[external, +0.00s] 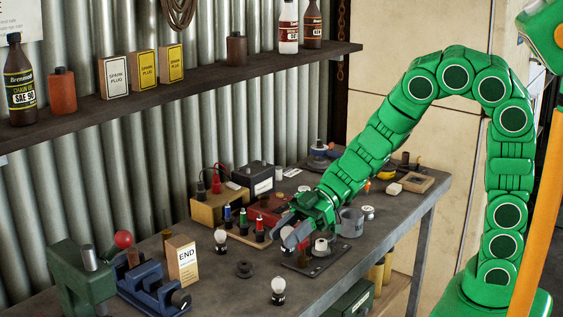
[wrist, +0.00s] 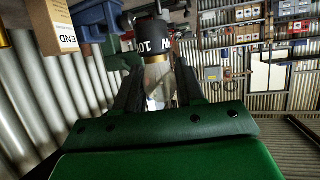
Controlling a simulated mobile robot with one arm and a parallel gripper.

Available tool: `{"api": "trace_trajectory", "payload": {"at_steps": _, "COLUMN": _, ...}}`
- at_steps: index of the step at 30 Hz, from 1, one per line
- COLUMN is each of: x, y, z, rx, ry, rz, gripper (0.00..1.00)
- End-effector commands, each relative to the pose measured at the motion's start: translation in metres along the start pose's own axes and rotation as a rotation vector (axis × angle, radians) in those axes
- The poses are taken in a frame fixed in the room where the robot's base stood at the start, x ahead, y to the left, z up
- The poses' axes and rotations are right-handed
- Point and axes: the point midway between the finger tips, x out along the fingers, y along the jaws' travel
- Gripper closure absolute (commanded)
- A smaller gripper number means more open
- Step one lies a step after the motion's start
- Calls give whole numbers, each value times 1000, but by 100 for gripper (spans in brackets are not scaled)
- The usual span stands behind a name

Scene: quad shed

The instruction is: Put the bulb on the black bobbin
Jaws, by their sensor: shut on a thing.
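The black bobbin (external: 244,270) sits on the bench, left of my gripper (external: 290,231) in the external view. My gripper is shut on a bulb; in the wrist view its two dark fingers (wrist: 158,82) close on the pale part of the bulb (wrist: 155,36). The bulb's black end, marked with white print, points away from the palm. I cannot make out the bobbin in the wrist view.
Other bulbs stand on the bench, one at the front (external: 278,289) and one farther back (external: 221,238). A box marked END (external: 183,262) and a blue vise-like tool (external: 153,289) are at left.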

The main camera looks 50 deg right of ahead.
Motion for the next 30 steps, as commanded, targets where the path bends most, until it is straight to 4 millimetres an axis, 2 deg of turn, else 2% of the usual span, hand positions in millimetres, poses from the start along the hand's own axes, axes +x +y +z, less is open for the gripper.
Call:
{"api": "trace_trajectory", "payload": {"at_steps": 4, "x": -1, "y": 4, "z": 0, "rx": 3, "ry": -1, "rz": 7, "gripper": 92}}
{"api": "trace_trajectory", "payload": {"at_steps": 8, "x": 1, "y": 18, "z": 1, "rx": 9, "ry": -2, "rz": 25, "gripper": 92}}
{"api": "trace_trajectory", "payload": {"at_steps": 11, "x": 4, "y": 36, "z": 2, "rx": 19, "ry": -4, "rz": 47, "gripper": 92}}
{"api": "trace_trajectory", "payload": {"at_steps": 22, "x": 16, "y": 127, "z": 6, "rx": 61, "ry": -1, "rz": 157, "gripper": 92}}
{"api": "trace_trajectory", "payload": {"at_steps": 26, "x": 17, "y": 144, "z": 9, "rx": 72, "ry": -1, "rz": 181, "gripper": 92}}
{"api": "trace_trajectory", "payload": {"at_steps": 30, "x": 23, "y": 149, "z": 22, "rx": 79, "ry": -2, "rz": 186, "gripper": 92}}
